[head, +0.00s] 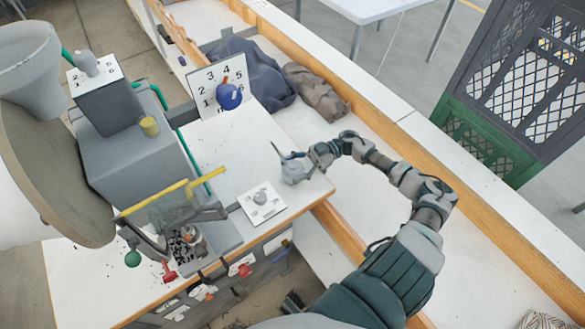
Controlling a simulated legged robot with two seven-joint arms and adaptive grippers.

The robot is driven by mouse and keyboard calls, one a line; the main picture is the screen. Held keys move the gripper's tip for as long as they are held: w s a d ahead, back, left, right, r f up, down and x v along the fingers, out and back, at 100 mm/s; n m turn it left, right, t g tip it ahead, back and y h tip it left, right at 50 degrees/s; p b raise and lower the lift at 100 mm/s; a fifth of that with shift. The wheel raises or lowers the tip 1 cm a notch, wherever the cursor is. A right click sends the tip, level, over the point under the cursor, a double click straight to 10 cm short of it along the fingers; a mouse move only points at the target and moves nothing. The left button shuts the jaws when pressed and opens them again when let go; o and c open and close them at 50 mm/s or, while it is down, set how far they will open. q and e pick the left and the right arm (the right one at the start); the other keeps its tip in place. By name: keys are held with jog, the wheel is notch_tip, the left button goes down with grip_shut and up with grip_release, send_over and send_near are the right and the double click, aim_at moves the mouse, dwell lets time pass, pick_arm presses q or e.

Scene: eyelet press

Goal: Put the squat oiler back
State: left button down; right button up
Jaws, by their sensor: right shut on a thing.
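The squat oiler (294,174) is a small grey can with a thin dark spout pointing up and to the left. It is at the right end of the white bench top (240,150). My right gripper (309,163) is at its right side and shut on it, with the arm reaching in from the lower right. The fingers are small here and partly merge with the grey can. I cannot tell whether the oiler touches the bench top or hangs just above it. My left gripper is not in view.
The grey press (135,165) with its hopper (28,70) and yellow bar (155,198) fills the left. A white plate with a grey knob (261,199) lies near the oiler. A numbered board (207,78) with a blue ball (229,96) and dark cloth (250,72) are behind.

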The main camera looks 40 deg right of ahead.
jog(key=shift+d+f, duration=0.2)
jog(key=o, duration=1)
jog(key=shift+d+f, duration=0.1)
jog(key=shift+d, duration=0.2)
jog(key=shift+o, duration=1.3)
jog(key=shift+d+f, duration=0.1)
jog(key=shift+d, duration=0.15)
jog(key=shift+d+f, duration=0.1)
jog(key=shift+d, duration=0.15)
jog(key=shift+a, duration=0.25)
jog(key=shift+a+r, duration=0.2)
jog(key=shift+r, duration=0.15)
jog(key=v, duration=0.3)
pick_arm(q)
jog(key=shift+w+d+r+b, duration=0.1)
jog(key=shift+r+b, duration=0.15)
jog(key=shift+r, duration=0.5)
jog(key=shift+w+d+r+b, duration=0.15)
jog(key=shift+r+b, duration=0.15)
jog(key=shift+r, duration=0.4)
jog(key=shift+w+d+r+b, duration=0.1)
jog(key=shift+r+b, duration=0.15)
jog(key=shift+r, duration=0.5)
pick_arm(e)
jog(key=v, duration=0.8)
jog(key=shift+d, duration=0.25)
